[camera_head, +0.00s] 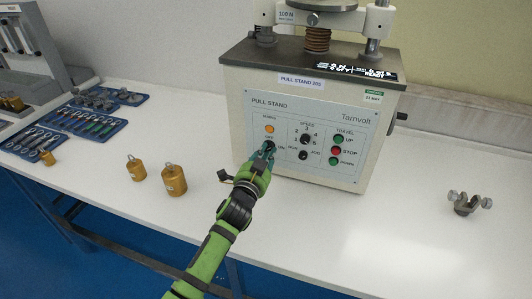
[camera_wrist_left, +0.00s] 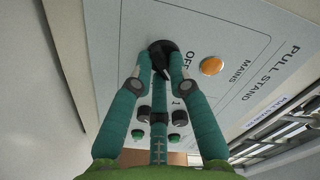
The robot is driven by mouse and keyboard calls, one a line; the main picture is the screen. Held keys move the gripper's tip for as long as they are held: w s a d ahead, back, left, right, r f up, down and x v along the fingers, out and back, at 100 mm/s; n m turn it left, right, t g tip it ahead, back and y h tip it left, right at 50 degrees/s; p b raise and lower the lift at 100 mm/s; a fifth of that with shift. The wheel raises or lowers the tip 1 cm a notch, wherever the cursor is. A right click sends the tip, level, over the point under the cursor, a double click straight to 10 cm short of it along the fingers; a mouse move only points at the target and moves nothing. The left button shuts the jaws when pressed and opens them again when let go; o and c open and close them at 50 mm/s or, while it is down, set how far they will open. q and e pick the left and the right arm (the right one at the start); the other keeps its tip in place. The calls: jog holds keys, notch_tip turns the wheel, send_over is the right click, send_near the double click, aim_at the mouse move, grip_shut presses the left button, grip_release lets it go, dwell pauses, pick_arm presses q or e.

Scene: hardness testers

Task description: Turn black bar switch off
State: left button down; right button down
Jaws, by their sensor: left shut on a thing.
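The black bar switch (camera_wrist_left: 163,48) is on the pull stand's front panel (camera_head: 325,163), below the MAINS lamp. In the head view the switch (camera_head: 269,145) is mostly covered by my gripper, with OFF above it and ON at its right. My left gripper (camera_head: 265,153) is at the panel with its teal fingers shut on the switch. In the left wrist view the fingertips (camera_wrist_left: 164,62) close around the switch. I cannot tell clearly which label the bar points to. The round MAINS lamp (camera_head: 269,129) is orange, also in the wrist view (camera_wrist_left: 211,66). My right gripper is not in view.
Other panel controls, a speed knob (camera_head: 305,139) and UP, STOP (camera_head: 335,152) and DOWN buttons, sit right of the switch. Brass weights (camera_head: 174,181) stand on the white table left of my arm. A metal clamp (camera_head: 467,204) lies at the right. The table front is mostly clear.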

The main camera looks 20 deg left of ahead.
pick_arm(q)
jog(key=n+p, duration=0.1)
jog(key=n, duration=0.3)
jog(key=shift+r+n, duration=0.1)
jog(key=shift+n, duration=0.3)
jog(key=shift+n+p, duration=1)
jog(key=shift+n, duration=1.5)
jog(key=c, duration=1.2)
grip_release()
jog(key=shift+s, duration=0.15)
jog(key=s, duration=1.1)
jog(key=shift+s+a, duration=0.15)
jog(key=shift+s, duration=0.2)
